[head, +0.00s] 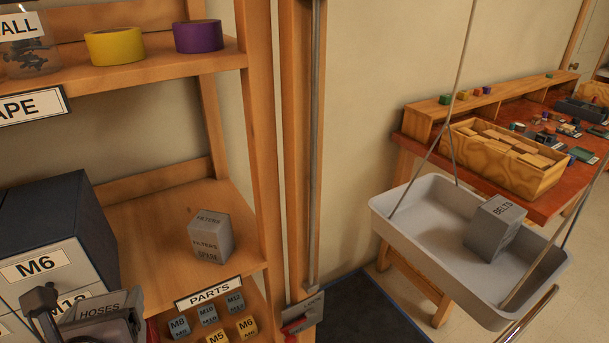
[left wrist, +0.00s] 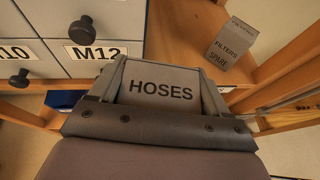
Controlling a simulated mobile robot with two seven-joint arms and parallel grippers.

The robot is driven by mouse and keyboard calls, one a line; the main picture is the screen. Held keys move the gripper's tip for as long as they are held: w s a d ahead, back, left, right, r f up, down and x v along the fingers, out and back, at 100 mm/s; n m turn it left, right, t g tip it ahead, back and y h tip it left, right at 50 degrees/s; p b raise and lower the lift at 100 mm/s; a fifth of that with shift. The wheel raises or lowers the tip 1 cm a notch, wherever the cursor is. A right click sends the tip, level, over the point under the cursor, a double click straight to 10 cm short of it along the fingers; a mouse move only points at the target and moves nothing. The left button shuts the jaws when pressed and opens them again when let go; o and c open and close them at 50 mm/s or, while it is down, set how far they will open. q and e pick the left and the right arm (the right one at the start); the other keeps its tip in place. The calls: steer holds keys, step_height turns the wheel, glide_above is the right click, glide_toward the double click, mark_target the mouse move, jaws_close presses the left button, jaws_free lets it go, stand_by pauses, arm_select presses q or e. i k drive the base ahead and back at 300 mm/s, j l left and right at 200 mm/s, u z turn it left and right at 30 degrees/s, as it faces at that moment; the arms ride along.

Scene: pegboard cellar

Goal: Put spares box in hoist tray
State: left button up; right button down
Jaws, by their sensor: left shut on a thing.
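My left gripper (head: 88,322) is at the lower left of the head view, in front of the grey drawers. It is shut on a grey box labelled HOSES (left wrist: 162,88), whose top also shows in the head view (head: 100,306). Another grey box, labelled FILTERS and SPARE (head: 210,237), stands on the wooden shelf to the right of the gripper; it also shows in the left wrist view (left wrist: 232,43). The hoist tray (head: 420,247) is a light grey tray hanging on rods at the right. A grey box labelled BELTS (head: 493,227) is in it. My right gripper is out of view.
A wooden post with a lock fitting (head: 302,312) stands between the shelf and the tray. A PARTS bin (head: 213,315) with small cubes is below the shelf. Tape rolls (head: 115,46) are on the shelf above. A red workbench (head: 540,200) is behind the tray. The tray's left part is clear.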

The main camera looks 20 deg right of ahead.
mark_target(413, 227)
steer(key=z, duration=0.4)
steer(key=k+z, duration=0.15)
steer(key=z, duration=0.65)
steer(key=k+z, duration=0.15)
steer(key=z, duration=0.25)
